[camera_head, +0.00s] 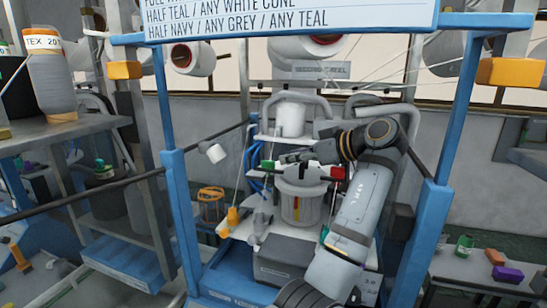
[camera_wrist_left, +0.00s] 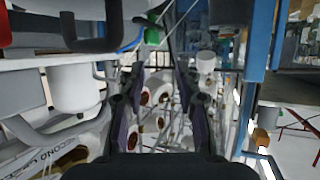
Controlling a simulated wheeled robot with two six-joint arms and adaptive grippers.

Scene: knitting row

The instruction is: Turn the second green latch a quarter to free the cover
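A grey canister (camera_head: 300,198) stands in the middle of the machine, with a dark bar across its top. A green piece (camera_head: 267,164) sits at the bar's left end and a red piece (camera_head: 338,172) at its right end. I cannot tell which green part is the second latch. My left gripper (camera_head: 284,157) points left, just above the bar near the green piece. In the left wrist view, its two dark fingers (camera_wrist_left: 160,72) are apart with nothing between them. A green piece (camera_wrist_left: 152,36) shows beyond the fingers there, apart from them. My right gripper is not in view.
Blue posts (camera_head: 180,215) and a printed sign (camera_head: 290,17) frame the machine opening. A white cylinder (camera_head: 291,118) and bent grey pipes stand behind the gripper. Thin threads cross the space.

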